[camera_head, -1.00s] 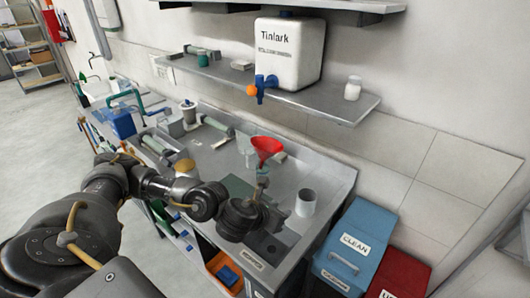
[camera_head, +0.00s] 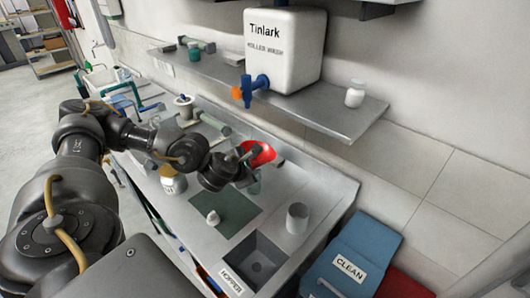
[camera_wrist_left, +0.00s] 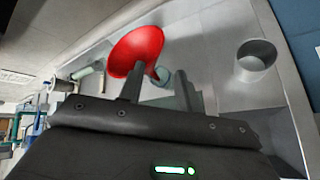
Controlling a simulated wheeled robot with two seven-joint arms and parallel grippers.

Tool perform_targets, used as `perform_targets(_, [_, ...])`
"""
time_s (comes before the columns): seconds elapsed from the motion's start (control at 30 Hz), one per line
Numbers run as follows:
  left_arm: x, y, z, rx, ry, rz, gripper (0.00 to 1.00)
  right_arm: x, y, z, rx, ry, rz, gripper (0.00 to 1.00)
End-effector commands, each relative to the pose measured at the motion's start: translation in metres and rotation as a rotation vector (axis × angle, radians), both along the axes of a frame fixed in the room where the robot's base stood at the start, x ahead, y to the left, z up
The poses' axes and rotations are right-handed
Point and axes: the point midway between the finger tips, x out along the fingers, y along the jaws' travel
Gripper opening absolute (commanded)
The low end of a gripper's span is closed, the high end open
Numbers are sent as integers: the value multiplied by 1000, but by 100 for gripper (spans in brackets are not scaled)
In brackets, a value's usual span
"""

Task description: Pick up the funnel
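The red funnel (camera_head: 264,153) shows behind my left gripper (camera_head: 250,158) in the head view, partly hidden by it. In the left wrist view the funnel (camera_wrist_left: 136,48) shows its wide mouth just beyond the left fingertip; its lower part is hidden behind that finger. My left gripper's two fingers (camera_wrist_left: 158,82) stand apart, with a visible gap between them. A teal-tinted glass vessel (camera_wrist_left: 161,76) shows through the gap, and it also appears below the funnel in the head view (camera_head: 255,187). I cannot tell whether a finger touches the funnel. My right gripper is not in view.
A grey cup (camera_head: 297,219) stands right of the dark green mat (camera_head: 233,209), which bears a small white object (camera_head: 213,218). A sunken hopper (camera_head: 258,258) lies in front. The wall shelf (camera_head: 335,122) with a white tank (camera_head: 285,50) hangs behind.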

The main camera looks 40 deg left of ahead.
Motion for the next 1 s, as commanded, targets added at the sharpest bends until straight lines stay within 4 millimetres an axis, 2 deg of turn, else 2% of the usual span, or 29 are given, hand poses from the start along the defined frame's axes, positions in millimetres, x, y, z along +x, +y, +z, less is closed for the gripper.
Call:
perform_targets(0.13, [-1,1,0,3,1,0,34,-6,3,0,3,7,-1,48])
perform_targets(0.23, [3,3,-3,3,1,4,34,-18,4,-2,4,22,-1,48])
perform_targets(0.4, [24,9,-18,5,1,5,34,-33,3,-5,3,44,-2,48])
perform_targets(0.6, [43,11,-30,2,2,2,34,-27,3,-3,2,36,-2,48])
perform_targets(0.8, [47,11,-32,2,0,0,34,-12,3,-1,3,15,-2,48])
perform_targets(1.0, [65,18,-43,4,2,-1,34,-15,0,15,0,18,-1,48])
